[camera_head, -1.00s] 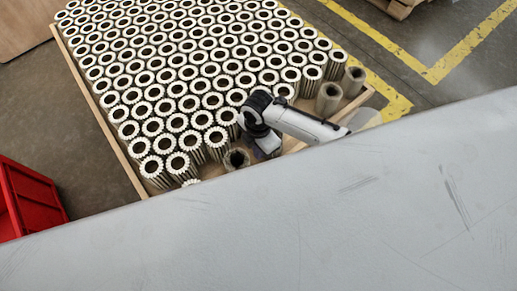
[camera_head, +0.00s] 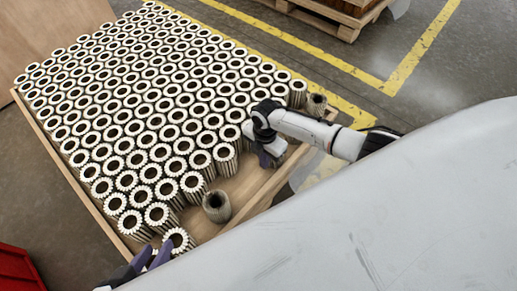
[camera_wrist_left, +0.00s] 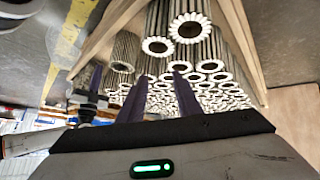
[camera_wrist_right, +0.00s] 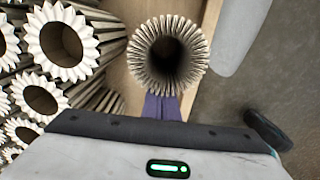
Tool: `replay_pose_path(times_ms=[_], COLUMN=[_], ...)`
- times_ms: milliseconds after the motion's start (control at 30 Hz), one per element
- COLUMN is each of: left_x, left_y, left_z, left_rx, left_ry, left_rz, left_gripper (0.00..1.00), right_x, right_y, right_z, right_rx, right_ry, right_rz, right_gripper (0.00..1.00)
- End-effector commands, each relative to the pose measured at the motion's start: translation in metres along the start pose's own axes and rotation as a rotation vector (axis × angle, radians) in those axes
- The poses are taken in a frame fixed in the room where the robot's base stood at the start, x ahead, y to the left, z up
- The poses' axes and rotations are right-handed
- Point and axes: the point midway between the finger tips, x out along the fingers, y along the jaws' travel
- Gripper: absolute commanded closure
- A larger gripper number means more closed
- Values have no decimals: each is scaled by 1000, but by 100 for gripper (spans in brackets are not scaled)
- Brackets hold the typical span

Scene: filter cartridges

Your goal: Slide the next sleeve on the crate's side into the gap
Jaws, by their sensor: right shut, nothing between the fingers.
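Many white-ended sleeves stand in rows in a low wooden crate (camera_head: 88,200). A plain grey-brown sleeve (camera_head: 216,206) stands apart from the rows on the bare front strip, and another (camera_head: 316,104) stands at the right corner. My right gripper (camera_head: 268,158) is down at the rows' front edge; its fingers (camera_wrist_right: 162,107) are shut and empty, close beside a pleated grey sleeve (camera_wrist_right: 166,60). I cannot tell which sleeve in the head view this is. My left gripper (camera_head: 150,258) is open and empty by the crate's near corner; its fingers (camera_wrist_left: 160,92) point toward the rows.
A red bin (camera_head: 18,268) stands at the lower left. A wooden pallet (camera_head: 325,18) lies at the back right. Yellow floor lines run beside the crate. The strip of crate floor (camera_head: 250,185) along the front is partly bare.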

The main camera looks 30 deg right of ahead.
Motion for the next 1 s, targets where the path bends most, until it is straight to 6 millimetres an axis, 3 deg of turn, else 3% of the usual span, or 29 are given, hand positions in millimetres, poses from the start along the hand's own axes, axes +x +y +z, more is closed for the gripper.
replay_pose_path(times_ms=[367, 700, 1000], left_x=[-7, -52, -59], left_y=[0, -13, -16], left_z=[-6, -15, -22], left_rx=[-7, -47, -1], left_ry=[20, 129, 84], left_rz=[-8, -88, -101], left_gripper=[69, 69, 69], right_x=[-10, -64, -96], right_y=[0, -4, -6], right_z=[0, 3, 5], right_rx=[1, 9, 15], right_ry=[0, 0, 0], right_rz=[0, 0, 0], right_gripper=[100, 100, 100])
